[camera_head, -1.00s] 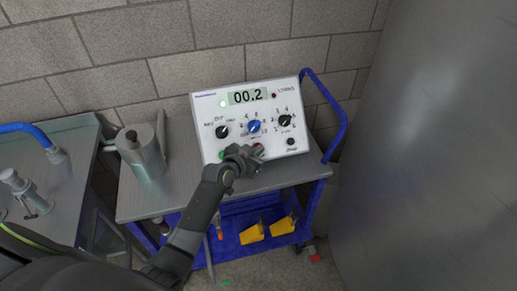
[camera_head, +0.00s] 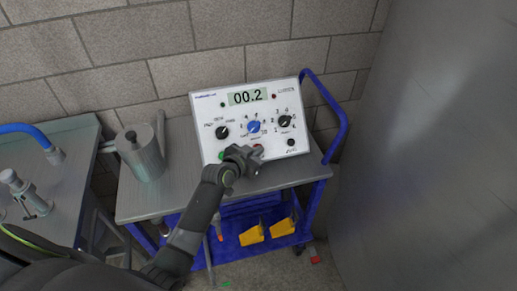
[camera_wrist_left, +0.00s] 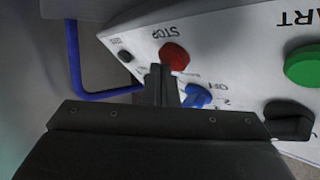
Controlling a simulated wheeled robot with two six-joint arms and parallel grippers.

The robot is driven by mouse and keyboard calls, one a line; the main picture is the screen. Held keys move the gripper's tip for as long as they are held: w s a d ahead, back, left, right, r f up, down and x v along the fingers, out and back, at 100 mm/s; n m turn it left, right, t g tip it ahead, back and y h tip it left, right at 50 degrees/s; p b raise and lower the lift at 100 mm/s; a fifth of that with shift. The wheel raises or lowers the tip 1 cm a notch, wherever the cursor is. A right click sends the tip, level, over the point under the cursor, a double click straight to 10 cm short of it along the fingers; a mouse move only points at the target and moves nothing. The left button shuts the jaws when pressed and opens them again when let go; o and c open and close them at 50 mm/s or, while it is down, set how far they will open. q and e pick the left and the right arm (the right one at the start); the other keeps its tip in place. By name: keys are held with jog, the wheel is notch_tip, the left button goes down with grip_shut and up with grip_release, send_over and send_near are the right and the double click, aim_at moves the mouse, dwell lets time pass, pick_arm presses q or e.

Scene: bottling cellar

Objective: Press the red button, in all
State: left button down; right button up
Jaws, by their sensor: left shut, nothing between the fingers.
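The white control box (camera_head: 208,104) stands tilted on a metal cart; its display (camera_head: 248,96) reads 00.2. The red button (camera_head: 258,148) is low on its face, partly hidden by my left gripper (camera_head: 252,156). The left wrist view shows the red button (camera_wrist_left: 174,55) beside the word STOP. My left gripper (camera_wrist_left: 161,72) is shut and empty, its fingertips right by the red button; I cannot tell whether they touch it. The green button (camera_wrist_left: 303,66) is also in that view. My right gripper is not in view.
Black knobs (camera_head: 222,132) and a blue knob (camera_head: 254,127) sit above the buttons. A metal can (camera_head: 142,158) stands left of the box on the cart (camera_head: 150,203). A large steel tank (camera_head: 430,150) is close on the right; a block wall is behind.

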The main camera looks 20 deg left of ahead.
pick_arm(q)
jog(key=shift+s+d+r+p, duration=0.35)
jog(key=shift+s+r+p, duration=0.15)
jog(key=shift+p, duration=0.1)
jog(key=shift+r, duration=0.1)
jog(key=s+d+r+p, duration=0.1)
jog(key=p, duration=0.1)
jog(key=s+d+r+p, duration=0.1)
jog(key=s+r+p, duration=0.1)
jog(key=shift+r, duration=0.1)
dwell(0.8)
